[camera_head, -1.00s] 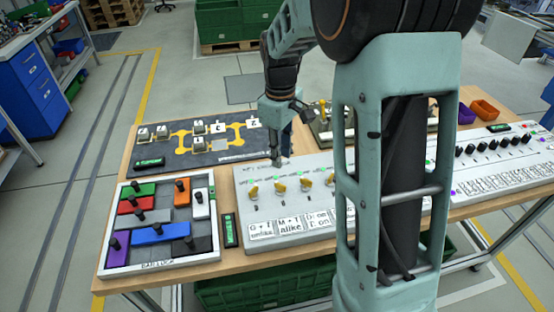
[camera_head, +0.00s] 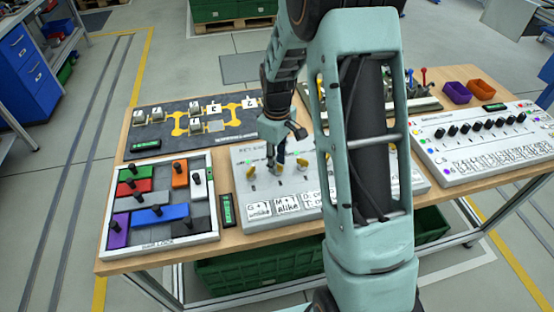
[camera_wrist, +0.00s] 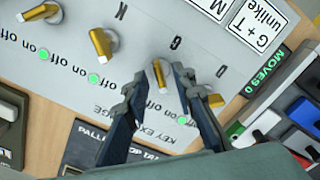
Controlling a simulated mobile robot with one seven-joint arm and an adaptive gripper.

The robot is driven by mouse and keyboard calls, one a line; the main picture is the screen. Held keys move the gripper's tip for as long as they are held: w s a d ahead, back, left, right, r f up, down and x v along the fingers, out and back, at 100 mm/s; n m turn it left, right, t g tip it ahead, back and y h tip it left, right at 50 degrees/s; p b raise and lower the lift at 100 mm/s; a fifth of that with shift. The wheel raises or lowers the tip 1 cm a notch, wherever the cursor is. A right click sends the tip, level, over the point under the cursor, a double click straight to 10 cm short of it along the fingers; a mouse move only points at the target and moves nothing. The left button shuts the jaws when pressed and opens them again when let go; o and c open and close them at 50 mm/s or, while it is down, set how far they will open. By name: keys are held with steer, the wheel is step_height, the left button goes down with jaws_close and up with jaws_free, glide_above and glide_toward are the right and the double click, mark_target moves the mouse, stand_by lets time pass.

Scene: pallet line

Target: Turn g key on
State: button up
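The white key panel (camera_head: 257,197) has a row of yellow keys, each with a letter and an off/on scale. In the wrist view, the G key (camera_wrist: 160,76) shows between the two fingers of my gripper (camera_wrist: 160,76). The fingers are apart, with a little space beside the key; I cannot tell whether either touches it. The K key (camera_wrist: 103,42) is to its left, and another key (camera_wrist: 215,101) is just right of the right finger. In the head view my gripper (camera_head: 275,160) points down at the panel's left half, partly hiding the keys there.
A sliding-block board (camera_head: 160,247) lies left of the panel, with a small green display (camera_head: 227,210) between them. A dark board with yellow tracks (camera_head: 190,125) is behind. A second knob panel (camera_head: 480,145) and two small bins (camera_head: 456,92) are to the right.

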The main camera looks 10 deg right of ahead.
jaws_close()
steer(key=shift+m, duration=0.3)
steer(key=m+b, duration=0.1)
steer(key=m, duration=0.1)
steer(key=shift+m, duration=0.4)
steer(key=m+b, duration=0.1)
steer(key=m, duration=0.3)
steer(key=shift+m+b, duration=0.3)
steer(key=m, duration=0.5)
steer(key=shift+m, duration=2.5)
